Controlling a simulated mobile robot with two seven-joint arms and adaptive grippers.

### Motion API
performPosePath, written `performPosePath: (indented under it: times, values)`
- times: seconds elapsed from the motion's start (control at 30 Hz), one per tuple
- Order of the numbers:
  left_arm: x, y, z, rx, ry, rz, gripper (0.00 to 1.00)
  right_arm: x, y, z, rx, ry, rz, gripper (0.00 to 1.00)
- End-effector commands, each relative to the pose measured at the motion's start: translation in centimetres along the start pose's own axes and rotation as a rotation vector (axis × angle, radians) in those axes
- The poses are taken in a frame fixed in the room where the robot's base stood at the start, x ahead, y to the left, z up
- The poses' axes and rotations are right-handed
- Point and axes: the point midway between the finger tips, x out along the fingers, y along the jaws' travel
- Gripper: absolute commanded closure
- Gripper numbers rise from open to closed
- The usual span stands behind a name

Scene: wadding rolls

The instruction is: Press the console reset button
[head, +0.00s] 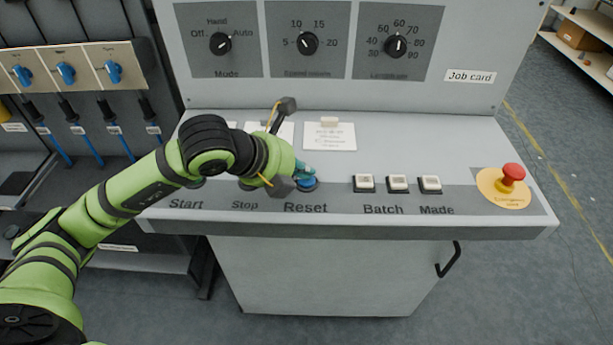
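The blue reset button (307,184) sits on the console's (450,155) grey front strip, above the word Reset. My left gripper (307,172) is right over it, with its fingertips at or just above the button's far side; I cannot tell whether they touch it. The fingers look close together, but the wrist partly hides them. My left arm covers most of the Start and Stop buttons. My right gripper is not in view.
A red emergency button (512,173) on a yellow disc stands at the console's right end. White batch counters (397,184) lie between. Three knobs, including the mode knob (221,43), are on the upright panel. A black handle (449,260) sticks out below.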

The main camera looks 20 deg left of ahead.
Motion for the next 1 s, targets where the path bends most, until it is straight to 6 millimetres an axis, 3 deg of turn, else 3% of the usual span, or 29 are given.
performPosePath:
  times: [0.73,1.0]
  values:
    - [-1.2,-0.9,0.9,0.0,0.002,0.0,1.0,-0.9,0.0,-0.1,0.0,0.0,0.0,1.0]
    - [-2.9,-2.2,2.1,0.0,0.0,0.0,1.0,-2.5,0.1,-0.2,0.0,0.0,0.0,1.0]
